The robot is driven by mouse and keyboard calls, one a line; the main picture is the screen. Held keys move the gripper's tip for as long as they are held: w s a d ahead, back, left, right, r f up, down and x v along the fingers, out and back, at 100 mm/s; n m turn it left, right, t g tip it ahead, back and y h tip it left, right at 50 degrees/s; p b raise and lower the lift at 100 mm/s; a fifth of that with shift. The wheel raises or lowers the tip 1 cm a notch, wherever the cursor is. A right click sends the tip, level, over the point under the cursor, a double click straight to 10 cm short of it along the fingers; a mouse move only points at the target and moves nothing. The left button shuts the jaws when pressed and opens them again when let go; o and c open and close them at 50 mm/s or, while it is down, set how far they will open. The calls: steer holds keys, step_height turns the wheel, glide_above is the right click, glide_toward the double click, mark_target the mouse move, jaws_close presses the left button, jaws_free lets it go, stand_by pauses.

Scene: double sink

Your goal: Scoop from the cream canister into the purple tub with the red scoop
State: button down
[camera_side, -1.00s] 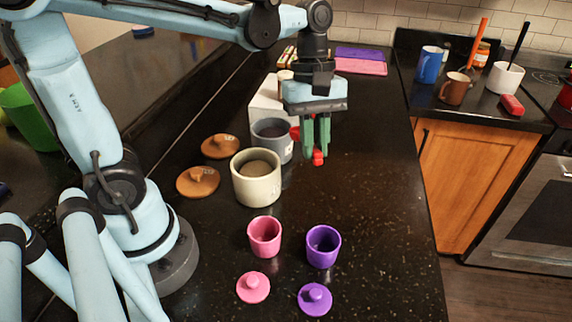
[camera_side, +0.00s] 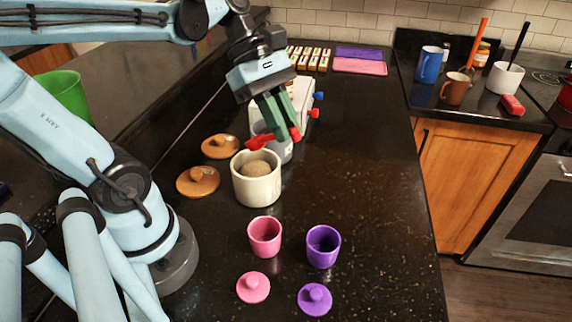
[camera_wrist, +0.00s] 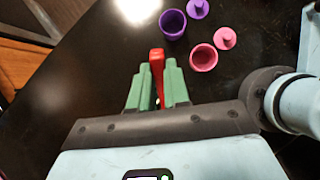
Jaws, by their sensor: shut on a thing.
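My gripper (camera_side: 283,132) is shut on the red scoop (camera_side: 262,142), and the scoop's head points left in the side view. The scoop is above the back rim of the cream canister (camera_side: 257,191). The canister is open and holds a brown, rounded mound of contents (camera_side: 255,169). The purple tub (camera_side: 323,247) stands open and upright on the counter, nearer the camera, and looks dark inside. In the wrist view the red scoop (camera_wrist: 157,62) shows between the green fingers, with the purple tub (camera_wrist: 172,25) beyond. What the scoop's head holds cannot be made out.
A pink tub (camera_side: 264,236) stands left of the purple tub, with pink (camera_side: 253,287) and purple (camera_side: 315,299) lids in front. Two brown lids (camera_side: 198,181) lie left of the canister. A grey canister (camera_side: 286,153) is close behind it, partly hidden. The counter's right side is clear.

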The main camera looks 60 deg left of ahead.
steer(key=shift+a+f, duration=1.15)
steer(key=shift+f, duration=3.45)
steer(key=shift+s+d+r, duration=0.1)
steer(key=shift+s+r, duration=0.05)
steer(key=shift+r, duration=2.65)
steer(key=shift+s+d+r, duration=0.1)
steer(key=shift+r, duration=2.65)
